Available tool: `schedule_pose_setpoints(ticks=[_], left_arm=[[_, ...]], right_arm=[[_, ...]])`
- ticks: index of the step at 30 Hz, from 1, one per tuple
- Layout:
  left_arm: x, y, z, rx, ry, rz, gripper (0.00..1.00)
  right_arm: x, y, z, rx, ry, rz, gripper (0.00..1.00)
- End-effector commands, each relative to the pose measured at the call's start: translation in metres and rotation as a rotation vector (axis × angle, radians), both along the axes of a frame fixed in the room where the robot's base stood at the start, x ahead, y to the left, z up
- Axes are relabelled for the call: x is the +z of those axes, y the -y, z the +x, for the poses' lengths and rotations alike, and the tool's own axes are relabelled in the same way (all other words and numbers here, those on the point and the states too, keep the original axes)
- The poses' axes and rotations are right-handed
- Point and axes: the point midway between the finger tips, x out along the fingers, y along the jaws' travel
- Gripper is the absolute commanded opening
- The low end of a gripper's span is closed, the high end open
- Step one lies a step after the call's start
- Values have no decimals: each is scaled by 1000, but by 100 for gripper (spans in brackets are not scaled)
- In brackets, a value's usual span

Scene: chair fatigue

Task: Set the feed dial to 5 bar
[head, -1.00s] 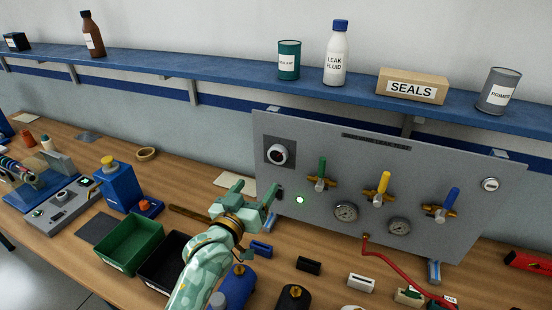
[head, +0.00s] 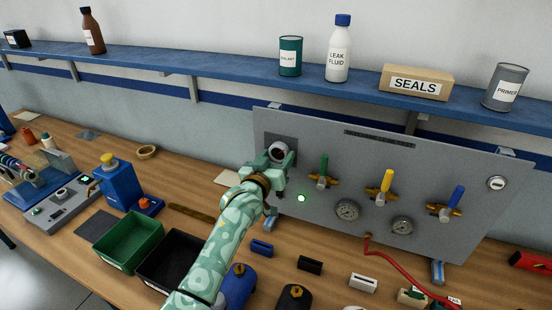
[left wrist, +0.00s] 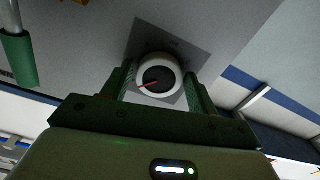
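The feed dial (head: 278,151) is a white-rimmed round knob with a dark face on a square plate at the panel's upper left. In the left wrist view the dial (left wrist: 158,77) shows a red pointer toward the picture's left; scale marks are not readable. My left gripper (head: 275,162) is at the dial, partly covering it in the head view. In the left wrist view its two green fingers (left wrist: 159,88) stand open on either side of the knob, with narrow gaps visible; contact is not clear. My right gripper is not in view.
The grey panel (head: 330,235) carries green (head: 323,168), yellow (head: 386,182) and blue (head: 455,198) valve handles, two gauges and a lit green lamp (head: 301,198). A blue shelf (head: 225,70) runs above it. Bins, cylinders and small blocks stand on the bench below.

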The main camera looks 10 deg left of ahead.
Motion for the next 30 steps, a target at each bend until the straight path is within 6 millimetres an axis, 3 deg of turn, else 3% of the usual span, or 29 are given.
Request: schedule_pose_setpoints(ticks=[1,3,16,30], left_arm=[[0,0,0,0,0,0,44],[0,0,0,0,0,0,27],[1,-1,0,0,13,72,27],[1,-2,0,0,83,433,27]], right_arm=[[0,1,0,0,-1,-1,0],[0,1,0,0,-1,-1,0],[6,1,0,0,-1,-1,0],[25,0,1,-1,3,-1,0]])
